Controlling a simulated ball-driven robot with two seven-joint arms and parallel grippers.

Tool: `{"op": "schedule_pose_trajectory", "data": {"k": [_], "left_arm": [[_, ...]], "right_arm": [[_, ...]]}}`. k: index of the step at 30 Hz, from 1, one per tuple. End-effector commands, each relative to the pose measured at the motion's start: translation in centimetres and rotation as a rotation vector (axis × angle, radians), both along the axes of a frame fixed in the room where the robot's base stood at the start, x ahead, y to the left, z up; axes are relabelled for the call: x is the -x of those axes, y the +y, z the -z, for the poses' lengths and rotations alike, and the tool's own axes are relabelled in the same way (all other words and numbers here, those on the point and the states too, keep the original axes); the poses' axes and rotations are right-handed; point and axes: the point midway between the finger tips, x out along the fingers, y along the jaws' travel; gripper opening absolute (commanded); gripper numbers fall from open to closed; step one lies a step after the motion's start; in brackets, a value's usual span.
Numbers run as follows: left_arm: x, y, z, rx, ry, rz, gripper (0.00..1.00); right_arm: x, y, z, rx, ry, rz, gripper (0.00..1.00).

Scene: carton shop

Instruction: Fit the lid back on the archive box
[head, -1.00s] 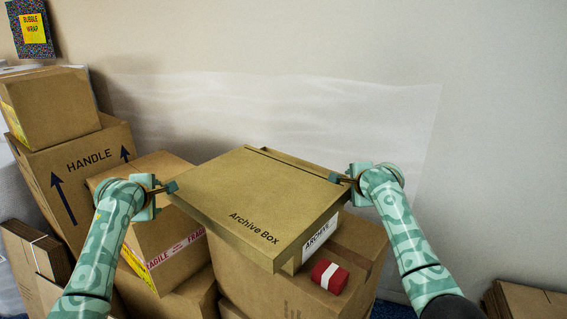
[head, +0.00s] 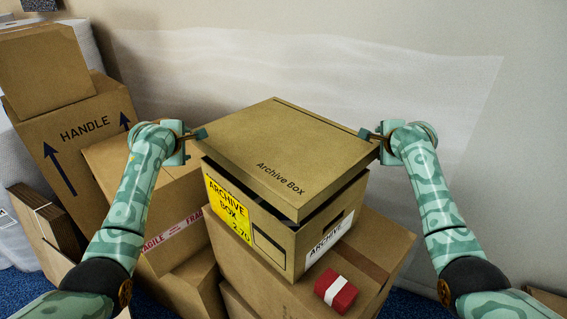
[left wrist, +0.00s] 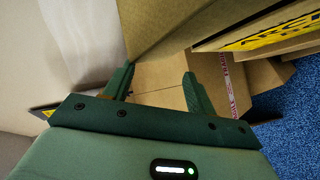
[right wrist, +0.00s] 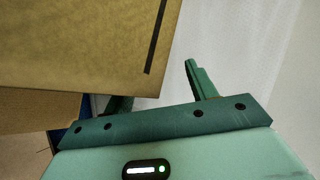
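The brown lid (head: 275,150), marked "Archive Box", lies over the open top of the archive box (head: 270,240), which has a yellow label and a white "ARCHIVE" label. A dark gap shows between the lid's front edges and the box rim, so the lid is not flush there. My left gripper (head: 197,136) is at the lid's left corner; its fingers stand apart in the left wrist view (left wrist: 160,88). My right gripper (head: 370,134) is at the lid's right corner; its fingers are apart in the right wrist view (right wrist: 158,90), one partly hidden by the lid. Contact with the lid is unclear.
Cartons are stacked at left, including one marked "HANDLE" (head: 85,150). Flattened cardboard (head: 45,225) leans at far left. A wall is close behind.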

Motion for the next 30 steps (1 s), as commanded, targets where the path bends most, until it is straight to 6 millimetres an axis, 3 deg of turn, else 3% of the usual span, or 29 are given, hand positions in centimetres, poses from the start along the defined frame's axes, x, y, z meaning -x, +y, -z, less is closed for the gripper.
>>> {"op": "schedule_pose_trajectory", "data": {"k": [1, 8, 21, 27, 30], "left_arm": [[0.0, -1.0, 0.2, 0.006, 0.001, 0.016, 0.55], [0.0, -1.0, 1.5, 0.006, 0.003, 0.016, 0.55], [-0.1, -1.0, 6.2, 0.006, 0.011, 0.016, 0.55], [-0.1, -0.2, 5.4, 0.005, 0.009, 0.015, 0.55], [-0.1, 0.5, 5.3, 0.006, 0.009, 0.013, 0.77]], "right_arm": [[-0.1, 1.0, 0.0, -0.016, -0.006, -0.012, 0.55], [-0.1, 1.0, 1.2, -0.016, -0.004, -0.012, 0.55], [-0.2, 1.0, 5.9, -0.016, 0.004, -0.012, 0.55], [-0.2, 0.2, 5.1, -0.015, 0.002, -0.011, 0.55], [-0.2, -0.6, 5.1, -0.012, 0.004, -0.009, 0.55]]}}
